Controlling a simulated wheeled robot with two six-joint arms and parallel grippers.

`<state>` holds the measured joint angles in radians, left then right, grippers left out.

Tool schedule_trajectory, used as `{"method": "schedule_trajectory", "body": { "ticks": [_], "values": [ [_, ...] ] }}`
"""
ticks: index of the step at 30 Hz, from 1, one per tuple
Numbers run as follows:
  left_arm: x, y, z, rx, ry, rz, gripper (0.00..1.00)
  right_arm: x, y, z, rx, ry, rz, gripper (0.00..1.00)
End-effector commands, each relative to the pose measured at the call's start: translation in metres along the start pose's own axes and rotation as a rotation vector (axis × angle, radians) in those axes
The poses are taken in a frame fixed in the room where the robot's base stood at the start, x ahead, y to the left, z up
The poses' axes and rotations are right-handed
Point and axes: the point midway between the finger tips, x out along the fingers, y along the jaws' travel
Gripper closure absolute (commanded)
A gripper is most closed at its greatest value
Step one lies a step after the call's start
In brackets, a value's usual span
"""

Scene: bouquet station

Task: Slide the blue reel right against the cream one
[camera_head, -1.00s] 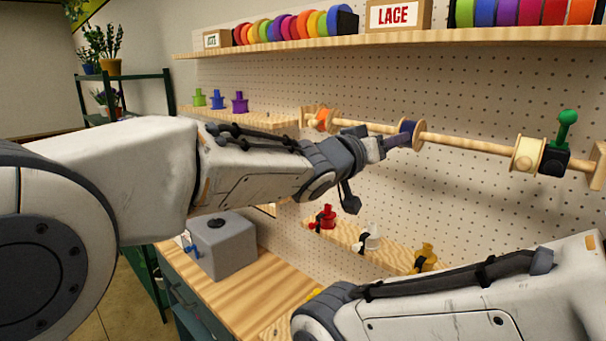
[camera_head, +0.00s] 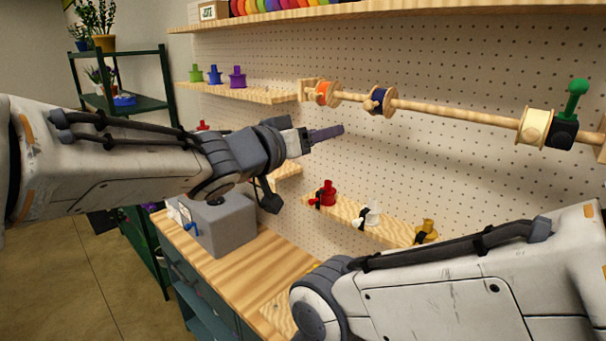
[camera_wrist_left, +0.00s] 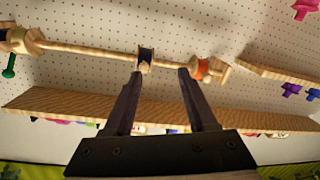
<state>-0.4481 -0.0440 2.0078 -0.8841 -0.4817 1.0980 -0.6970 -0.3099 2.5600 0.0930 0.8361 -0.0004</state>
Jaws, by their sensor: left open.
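The blue reel (camera_head: 379,100) hangs on the wooden rod, nearer the orange reel (camera_head: 326,93) than the cream reel (camera_head: 534,127). A wide stretch of bare rod separates blue from cream. The cream reel sits at the right, beside a black block with a green handle (camera_head: 574,100). My left gripper (camera_head: 338,131) is open and empty, in front of and below the rod, left of the blue reel. In the left wrist view, the blue reel (camera_wrist_left: 145,60) shows beyond one fingertip and the orange reel (camera_wrist_left: 202,69) beyond the other. My right gripper is out of view.
The rod runs in front of a pegboard under a shelf (camera_head: 400,19) of coloured rolls. Small ledges hold coloured spools, including a red one (camera_head: 326,193) and a yellow one (camera_head: 426,231). A grey box (camera_head: 222,227) stands on the wooden bench.

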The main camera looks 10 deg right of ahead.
Motion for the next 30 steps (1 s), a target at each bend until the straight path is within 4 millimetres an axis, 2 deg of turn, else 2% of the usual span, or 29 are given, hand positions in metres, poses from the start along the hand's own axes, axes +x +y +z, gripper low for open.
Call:
{"method": "schedule_trajectory", "body": {
  "ticks": [3,9,15,26,29,30],
  "values": [
    [-0.004,-0.012,0.021,0.008,-0.034,-0.065,0.43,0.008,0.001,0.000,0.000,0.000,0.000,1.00],
    [-0.011,-0.025,0.044,0.018,-0.083,-0.139,0.43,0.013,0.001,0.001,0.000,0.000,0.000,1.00],
    [-0.014,-0.030,0.054,0.022,-0.106,-0.169,0.43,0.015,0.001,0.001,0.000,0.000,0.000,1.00],
    [-0.016,-0.033,0.059,0.023,-0.117,-0.181,0.43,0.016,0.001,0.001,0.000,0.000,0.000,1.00],
    [-0.025,-0.043,0.086,0.031,-0.179,-0.239,0.43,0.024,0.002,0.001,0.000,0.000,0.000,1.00],
    [-0.034,-0.049,0.106,0.036,-0.228,-0.278,0.43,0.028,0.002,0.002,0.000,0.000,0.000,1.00]
  ]
}}
